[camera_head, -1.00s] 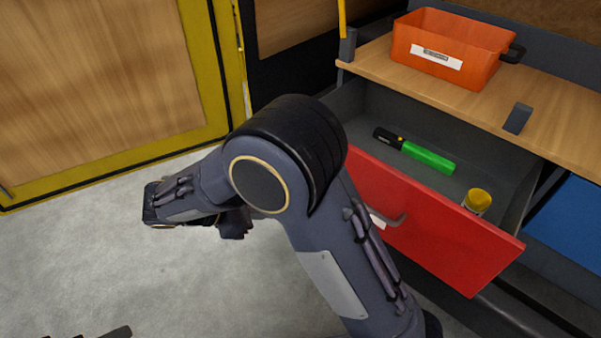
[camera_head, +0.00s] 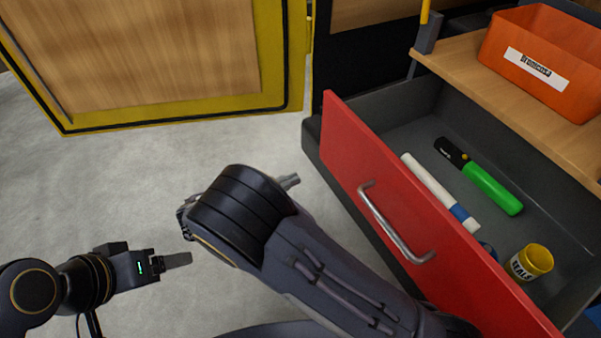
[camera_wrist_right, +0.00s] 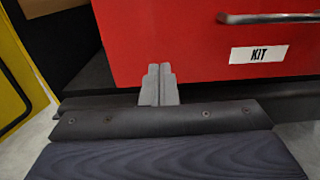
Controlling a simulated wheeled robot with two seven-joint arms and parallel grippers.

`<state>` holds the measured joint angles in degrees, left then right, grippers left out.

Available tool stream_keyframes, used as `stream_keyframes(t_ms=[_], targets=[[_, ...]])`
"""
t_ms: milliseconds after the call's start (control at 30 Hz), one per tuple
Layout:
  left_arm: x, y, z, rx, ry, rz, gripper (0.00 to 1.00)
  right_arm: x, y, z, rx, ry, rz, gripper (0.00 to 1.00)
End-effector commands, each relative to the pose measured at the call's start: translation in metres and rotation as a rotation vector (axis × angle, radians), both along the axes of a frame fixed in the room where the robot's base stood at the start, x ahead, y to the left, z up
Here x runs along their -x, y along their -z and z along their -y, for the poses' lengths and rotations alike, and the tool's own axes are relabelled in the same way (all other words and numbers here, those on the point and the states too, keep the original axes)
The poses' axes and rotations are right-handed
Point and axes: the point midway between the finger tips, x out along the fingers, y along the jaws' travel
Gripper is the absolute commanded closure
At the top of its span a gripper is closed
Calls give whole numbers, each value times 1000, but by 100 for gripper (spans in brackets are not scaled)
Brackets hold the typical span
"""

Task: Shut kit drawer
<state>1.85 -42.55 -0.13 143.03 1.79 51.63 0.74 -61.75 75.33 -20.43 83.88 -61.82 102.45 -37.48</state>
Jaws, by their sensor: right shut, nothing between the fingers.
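The red-fronted kit drawer (camera_head: 352,150) is pulled open, with its grey interior showing. Its metal bar handle (camera_head: 395,228) is on the front, and the white KIT label shows in the right wrist view (camera_wrist_right: 258,54). My right gripper (camera_head: 290,181) is mostly hidden behind its own arm, its tip left of the drawer front. In the right wrist view its fingers (camera_wrist_right: 158,84) are shut and empty before the drawer's lower left corner; contact cannot be told. My left gripper (camera_head: 178,260) hangs over the floor at lower left, seen edge-on, its opening unclear.
The drawer holds a green-and-black cylinder (camera_head: 490,188), a white-and-blue roll (camera_head: 437,190) and a yellow tub (camera_head: 530,264). An orange bin (camera_head: 560,60) stands on the wooden top above. A yellow-framed wooden panel (camera_head: 140,50) is at back left. Grey floor lies clear between.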

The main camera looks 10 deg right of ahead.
Motion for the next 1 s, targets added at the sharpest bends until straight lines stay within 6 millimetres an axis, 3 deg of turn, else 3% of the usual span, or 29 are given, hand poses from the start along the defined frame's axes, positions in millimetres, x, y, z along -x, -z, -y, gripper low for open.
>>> stream_keyframes(t_ms=[300, 500, 700, 1000], targets=[[0, 1, 0, 0, 0, 0, 24, -26, 0, 66, 0, 6, -2, 100], [0, 2, 0, 0, 0, 0, 24, -38, 0, 95, -2, 5, 0, 100], [0, 2, 0, 0, 0, 0, 24, -44, 0, 108, -2, 3, 0, 100], [0, 2, 0, 0, 0, 0, 24, -45, -1, 109, -2, 2, 0, 100]])
